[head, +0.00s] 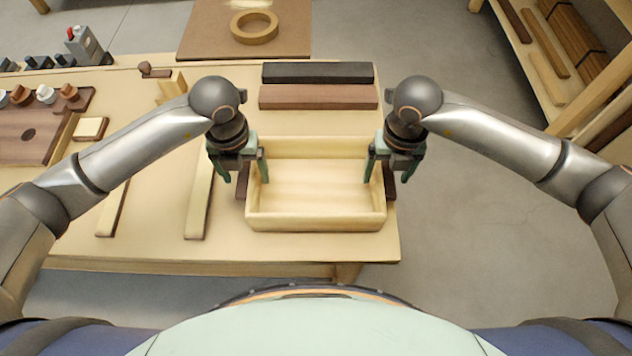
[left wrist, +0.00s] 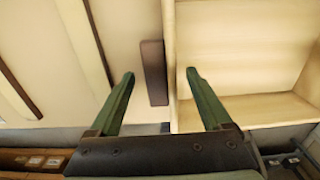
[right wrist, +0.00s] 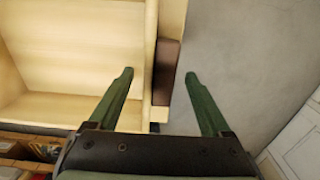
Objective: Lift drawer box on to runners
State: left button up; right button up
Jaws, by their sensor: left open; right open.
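The drawer box (head: 315,222) is a pale, open wooden box, sitting level near the bench's right end. My left gripper (head: 243,178) is open at its left wall, one finger outside and one over the inside. The left wrist view shows that wall (left wrist: 170,50) and a dark brown block (left wrist: 153,72) between the fingers. My right gripper (head: 380,180) is open at the right wall, also with a finger on each side. The right wrist view shows the wall (right wrist: 151,60) and another dark block (right wrist: 166,72) between the fingertips. I cannot tell which pieces are the runners.
Two pale strips with dark edges (head: 199,203) (head: 112,208) lie on the bench (head: 150,247) left of the box. A black bar (head: 318,72) and a brown bar (head: 318,97) lie behind it. Knobs and a holed board (head: 30,137) are at far left. Floor is open at right.

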pick_arm(q)
grip_shut()
pick_arm(e)
grip_shut()
dwell(0.4)
pick_arm(q)
jog(key=shift+w, duration=0.1)
dwell(0.8)
